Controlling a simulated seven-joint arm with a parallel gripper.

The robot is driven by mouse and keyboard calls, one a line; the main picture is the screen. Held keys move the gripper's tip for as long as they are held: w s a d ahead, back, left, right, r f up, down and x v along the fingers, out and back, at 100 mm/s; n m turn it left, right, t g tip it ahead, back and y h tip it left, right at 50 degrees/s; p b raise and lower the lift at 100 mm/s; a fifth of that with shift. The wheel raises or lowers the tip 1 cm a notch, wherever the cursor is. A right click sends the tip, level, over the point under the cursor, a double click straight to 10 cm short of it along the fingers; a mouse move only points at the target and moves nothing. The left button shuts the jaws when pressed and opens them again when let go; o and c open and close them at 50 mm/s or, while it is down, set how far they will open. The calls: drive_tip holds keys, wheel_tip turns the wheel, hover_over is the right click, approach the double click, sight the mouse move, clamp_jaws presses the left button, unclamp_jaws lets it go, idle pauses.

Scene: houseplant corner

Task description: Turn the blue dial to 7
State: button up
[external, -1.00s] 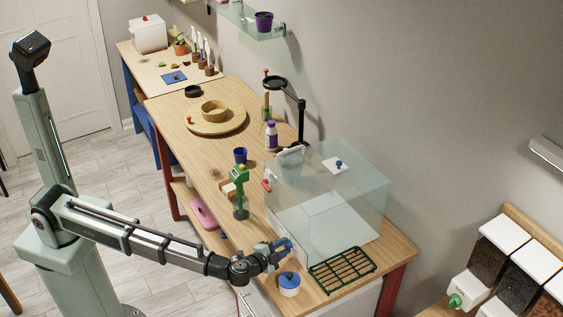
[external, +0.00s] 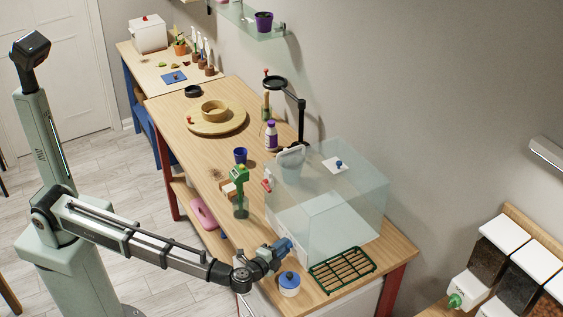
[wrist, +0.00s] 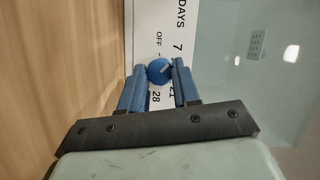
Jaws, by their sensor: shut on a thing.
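The blue dial (wrist: 158,71) sits on a white panel (wrist: 146,18) marked DAYS, OFF, 7, 21 and 28 in the wrist view. My gripper (wrist: 159,75) is shut on the dial, one blue finger on each side. A pale line on the dial slants up and right, toward the side with the 7; its exact setting is unclear. The right finger covers part of the scale between 7 and 21. In the external view my gripper (external: 284,246) is at the front left of the clear glass case (external: 345,205); the dial is hidden there.
A white pot with a blue lid (external: 289,284) stands close in front of my gripper. A green rack (external: 342,269) lies beside it. A green-topped bottle (external: 240,192) stands left of the case on the wooden bench (external: 205,165).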

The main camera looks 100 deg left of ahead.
drive_tip(key=o, duration=1)
drive_tip(key=shift+o, duration=0.2)
drive_tip(key=shift+d, duration=0.15)
drive_tip(key=v, duration=1.3)
drive_tip(key=shift+s+d, duration=0.2)
drive_tip(key=shift+d, duration=0.05)
drive_tip(key=shift+r, duration=0.1)
